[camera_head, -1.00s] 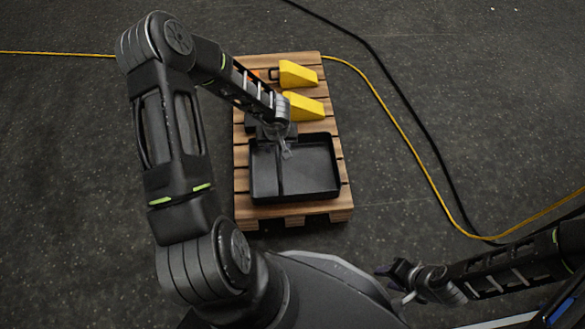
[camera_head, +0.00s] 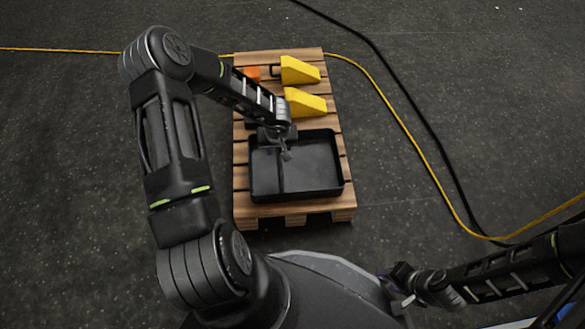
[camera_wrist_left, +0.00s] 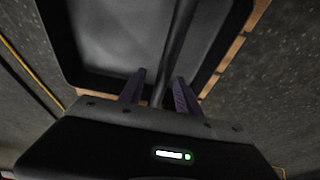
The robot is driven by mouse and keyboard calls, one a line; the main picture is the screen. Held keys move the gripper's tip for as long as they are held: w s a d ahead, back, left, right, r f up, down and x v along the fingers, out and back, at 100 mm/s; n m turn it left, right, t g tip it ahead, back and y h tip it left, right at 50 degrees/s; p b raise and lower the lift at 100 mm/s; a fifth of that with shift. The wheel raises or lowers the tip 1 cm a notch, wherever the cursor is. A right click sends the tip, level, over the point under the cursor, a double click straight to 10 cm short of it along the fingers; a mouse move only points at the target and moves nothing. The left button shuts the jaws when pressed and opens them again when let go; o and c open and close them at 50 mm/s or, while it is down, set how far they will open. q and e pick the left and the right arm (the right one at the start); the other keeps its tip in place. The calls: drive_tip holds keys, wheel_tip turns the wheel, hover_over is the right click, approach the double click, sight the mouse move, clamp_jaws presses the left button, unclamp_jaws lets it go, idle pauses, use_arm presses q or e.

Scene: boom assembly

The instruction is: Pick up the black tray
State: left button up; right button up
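The black tray (camera_head: 325,193) lies flat on a wooden pallet, with a divider (camera_head: 281,178) splitting it into two compartments. My left gripper (camera_head: 287,153) is over the tray's far part, near the divider's far end. In the left wrist view, the two fingers of my left gripper (camera_wrist_left: 160,92) stand apart, one on each side of the divider (camera_wrist_left: 178,50), with gaps showing. Contact with the tray cannot be told. My right gripper (camera_head: 398,283) is low at the right, away from the tray; its fingers are too small and dark to read.
The pallet (camera_head: 243,211) also carries two yellow wedge-shaped blocks (camera_head: 300,71) (camera_head: 306,103) beyond the tray and a small orange item (camera_head: 252,73). A black cable (camera_head: 420,118) and a yellow cable (camera_head: 400,130) run across the floor at the right.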

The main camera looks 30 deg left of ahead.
use_arm(q)
drive_tip(key=shift+x, duration=0.95)
drive_tip(key=shift+r, duration=0.1)
clamp_jaws()
idle(1.0)
